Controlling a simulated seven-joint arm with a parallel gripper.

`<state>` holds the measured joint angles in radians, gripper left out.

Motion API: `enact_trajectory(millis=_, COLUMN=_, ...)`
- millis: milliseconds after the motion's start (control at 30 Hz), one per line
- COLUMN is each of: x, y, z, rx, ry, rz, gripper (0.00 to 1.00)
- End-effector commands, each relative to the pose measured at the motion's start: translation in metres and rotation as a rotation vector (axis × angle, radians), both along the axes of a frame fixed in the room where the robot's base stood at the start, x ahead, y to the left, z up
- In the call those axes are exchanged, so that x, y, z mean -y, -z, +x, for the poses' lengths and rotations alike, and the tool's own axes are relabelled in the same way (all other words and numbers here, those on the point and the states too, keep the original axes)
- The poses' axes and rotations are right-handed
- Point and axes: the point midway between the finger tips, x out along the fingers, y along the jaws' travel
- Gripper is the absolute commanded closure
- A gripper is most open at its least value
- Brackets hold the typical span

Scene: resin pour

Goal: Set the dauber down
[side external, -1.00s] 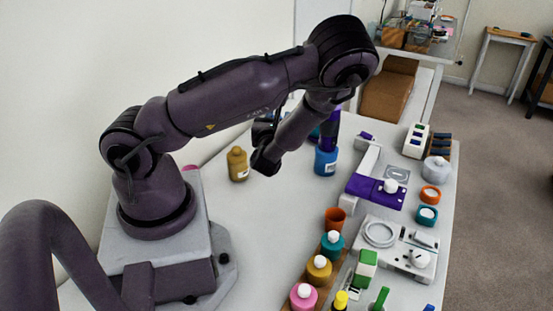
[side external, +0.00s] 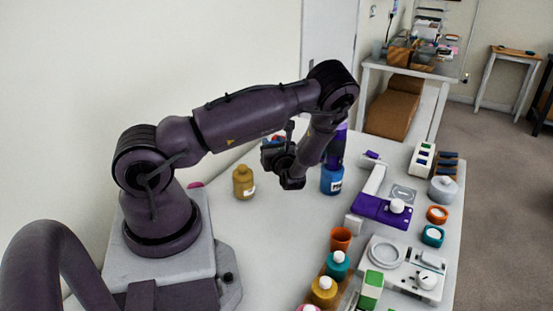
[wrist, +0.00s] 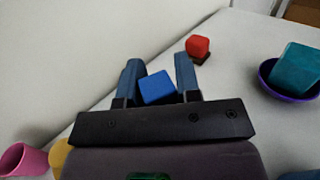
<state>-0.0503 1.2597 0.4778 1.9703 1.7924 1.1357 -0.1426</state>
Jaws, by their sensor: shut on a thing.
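In the wrist view, my gripper (wrist: 156,84) is shut on a blue block-shaped piece (wrist: 157,88), which looks to be the dauber. It sits slightly tilted between the two blue-grey fingers, and its lower part is hidden by the gripper body. In the side view, my gripper's dark body (side external: 291,181) is over the far part of the table, between the ochre bottle (side external: 244,183) and the blue bottle (side external: 331,180). The fingers and the held piece cannot be made out clearly there. Whether the piece touches the table cannot be told.
In the wrist view, a red block (wrist: 198,46) stands beyond the fingers, and a teal block (wrist: 296,69) sits in a purple bowl (wrist: 271,82) at right. A pink cup (wrist: 24,160) is lower left. The side view shows a crowded right side, with bare table (side external: 275,225) in the middle.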

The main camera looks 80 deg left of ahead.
Motion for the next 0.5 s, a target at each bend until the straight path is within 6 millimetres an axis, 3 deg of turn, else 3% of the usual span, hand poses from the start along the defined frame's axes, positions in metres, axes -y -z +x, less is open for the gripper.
enact_trajectory(millis=300, x=-0.018, y=0.028, z=0.014, rx=0.001, ry=-0.001, rz=0.000, gripper=0.92)
enact_trajectory(millis=500, x=-0.018, y=0.055, z=0.014, rx=0.000, ry=0.001, rz=0.000, gripper=0.92)
